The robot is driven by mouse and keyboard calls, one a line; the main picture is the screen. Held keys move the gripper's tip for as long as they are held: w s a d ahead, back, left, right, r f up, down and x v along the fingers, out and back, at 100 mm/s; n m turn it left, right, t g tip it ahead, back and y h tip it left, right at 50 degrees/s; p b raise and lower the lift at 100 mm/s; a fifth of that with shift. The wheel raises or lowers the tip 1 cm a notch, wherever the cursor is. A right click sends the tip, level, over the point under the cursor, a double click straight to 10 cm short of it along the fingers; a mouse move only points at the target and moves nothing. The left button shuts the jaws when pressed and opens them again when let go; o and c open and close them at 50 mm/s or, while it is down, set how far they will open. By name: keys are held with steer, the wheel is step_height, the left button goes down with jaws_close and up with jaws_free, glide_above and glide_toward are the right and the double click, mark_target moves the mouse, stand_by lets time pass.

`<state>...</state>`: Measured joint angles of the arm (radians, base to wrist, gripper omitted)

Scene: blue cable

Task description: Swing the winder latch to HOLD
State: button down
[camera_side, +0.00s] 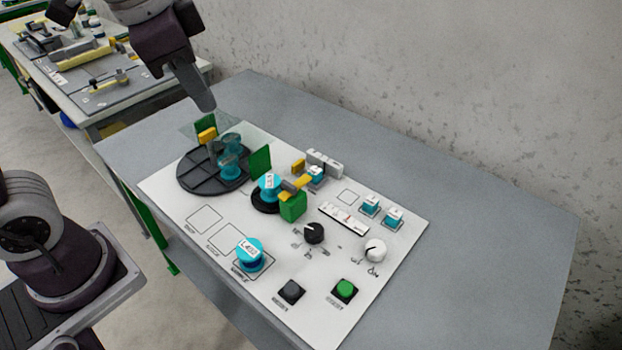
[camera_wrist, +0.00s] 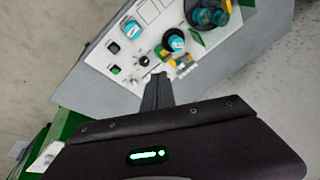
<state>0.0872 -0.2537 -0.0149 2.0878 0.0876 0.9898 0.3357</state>
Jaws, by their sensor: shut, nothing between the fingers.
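My gripper (camera_side: 208,104) is shut and empty, high above the far left side of the white panel in the side view. In the wrist view its closed fingers (camera_wrist: 157,78) point at the panel. A teal spool (camera_side: 268,184) with a white label sits on a small black disc in the middle of the panel. Beside it, a yellow bar (camera_side: 298,187) lies across the top of a green block (camera_side: 293,208); this looks like the winder latch, apart from my gripper. The yellow parts also show in the wrist view (camera_wrist: 182,62). No HOLD marking is legible.
A dark round tray (camera_side: 195,178) with teal spools under a clear cover stands at the far left. A loose labelled spool (camera_side: 250,254), a black knob (camera_side: 314,233), a white knob (camera_side: 376,250), a green button (camera_side: 345,289) and a dark button (camera_side: 291,290) are on the panel.

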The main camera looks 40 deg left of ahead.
steer(key=w+d+f+m+g, duration=0.1)
steer(key=w+d+f+m, duration=0.15)
steer(key=w, duration=0.45)
steer(key=w+d+f+m+g, duration=0.1)
steer(key=w+f+m, duration=0.25)
steer(key=w, duration=0.25)
steer(key=m+g+y, duration=0.2)
steer(key=m, duration=0.5)
glide_above(295, 193)
steer(key=w+d, duration=0.6)
steer(key=d, duration=0.2)
steer(key=d+f+x, duration=0.1)
steer(key=d+x, duration=0.2)
steer(key=x, duration=1.2)
steer(key=shift+r, duration=0.3)
steer(key=shift+f, duration=0.1)
steer(key=x, duration=0.9)
steer(key=shift+a+f, duration=0.25)
steer(key=shift+f, duration=0.1)
steer(key=a, duration=0.2)
steer(key=shift+a, duration=1)
